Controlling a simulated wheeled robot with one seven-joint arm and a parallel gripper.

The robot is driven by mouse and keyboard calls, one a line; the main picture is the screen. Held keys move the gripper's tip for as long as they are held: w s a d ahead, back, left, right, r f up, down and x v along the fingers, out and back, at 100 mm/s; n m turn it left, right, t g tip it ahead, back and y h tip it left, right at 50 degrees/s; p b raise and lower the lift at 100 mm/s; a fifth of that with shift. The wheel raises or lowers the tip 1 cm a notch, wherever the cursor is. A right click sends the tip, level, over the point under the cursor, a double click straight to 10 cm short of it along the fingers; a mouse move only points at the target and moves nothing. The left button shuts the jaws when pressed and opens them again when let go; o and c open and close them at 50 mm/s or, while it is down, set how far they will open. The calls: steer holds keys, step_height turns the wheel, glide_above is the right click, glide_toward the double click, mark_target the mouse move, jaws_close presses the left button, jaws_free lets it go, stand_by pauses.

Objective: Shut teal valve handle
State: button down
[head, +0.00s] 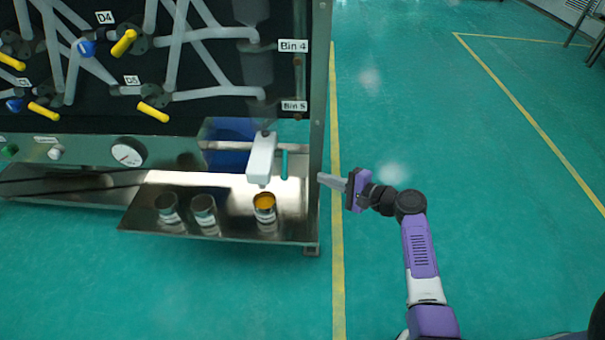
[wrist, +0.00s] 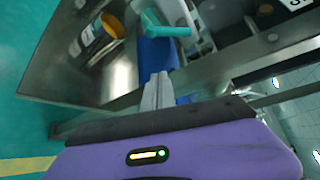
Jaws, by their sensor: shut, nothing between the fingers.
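The teal valve handle (head: 285,164) is a short thin bar on the right side of a white valve body (head: 261,158), above the metal shelf. In the head view it stands roughly upright. It also shows in the wrist view (wrist: 168,30), ahead of my fingertips and apart from them. My gripper (head: 322,178) is just right of the machine's right post, at about the handle's height, pointing left. Its fingers are together and empty, and they also show in the wrist view (wrist: 160,78).
The machine's upright post (head: 317,140) stands between my gripper and the valve. A can with yellow-orange contents (head: 265,212) sits below the valve. Two more cans (head: 204,214) stand left on the metal shelf (head: 140,219). A blue bin (head: 229,135) is behind. The floor to the right is clear.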

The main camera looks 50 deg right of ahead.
steer(key=shift+a+f, duration=0.1)
stand_by(0.3)
steer(key=d+b+x, duration=0.1)
steer(key=b+x, duration=0.2)
steer(key=x, duration=0.7)
steer(key=shift+s+a+r, duration=0.2)
steer(key=shift+a+r, duration=0.05)
steer(key=shift+a, duration=0.5)
steer(key=shift+s+a+r, duration=0.25)
steer(key=shift+a, duration=0.5)
steer(key=shift+s+a+r, duration=0.2)
steer(key=shift+a+r, duration=0.05)
steer(key=shift+a, duration=0.55)
steer(key=shift+a+r+p, duration=0.1)
steer(key=shift+r+p, duration=0.1)
steer(key=shift+p, duration=0.6)
